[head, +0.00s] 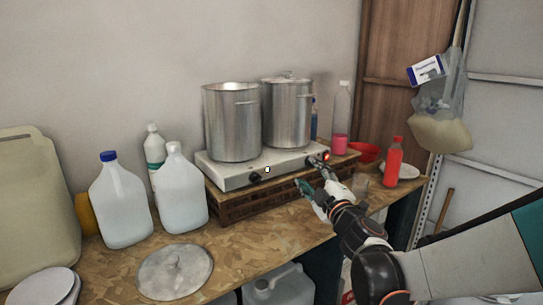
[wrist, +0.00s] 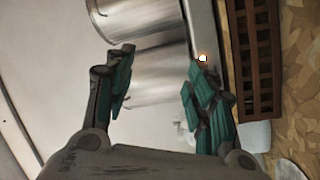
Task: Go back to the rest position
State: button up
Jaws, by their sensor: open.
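My gripper (head: 311,176) is at the front of the two-burner hot plate (head: 228,178), close to its right end. Its green-padded fingers are spread apart with nothing between them. In the wrist view the open fingers (wrist: 162,58) frame the lower part of a metal pot (wrist: 155,85) and the edge of the hot plate (wrist: 204,30). Whether a finger touches the hot plate, I cannot tell. A red light (head: 326,156) glows at the hot plate's right end. A small white spot (head: 267,169) shows on its front; it also appears in the wrist view (wrist: 202,58).
Two steel pots (head: 232,125) (head: 287,115) stand on the hot plate, above a brown slatted crate (head: 265,203). White jugs (head: 122,205) (head: 182,195) and a round lid (head: 175,272) are left. A red bottle (head: 394,163) and red bowl (head: 365,153) are right. The front of the worktop is partly clear.

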jog(key=s+d+m+g+h, duration=0.4)
jog(key=s+d+m+h, duration=0.4)
jog(key=s+d+m, duration=0.35)
jog(key=s+a+f+m+g+y, duration=0.1)
jog(key=s+f, duration=0.4)
jog(key=s, duration=0.6)
jog(key=s+a+f+m+g+y, duration=0.1)
jog(key=s+a+f+m+g, duration=0.1)
jog(key=s+f+g, duration=0.4)
jog(key=s+m, duration=0.1)
jog(key=s, duration=0.4)
jog(key=shift+f+y, duration=0.25)
jog(key=shift+y, duration=0.15)
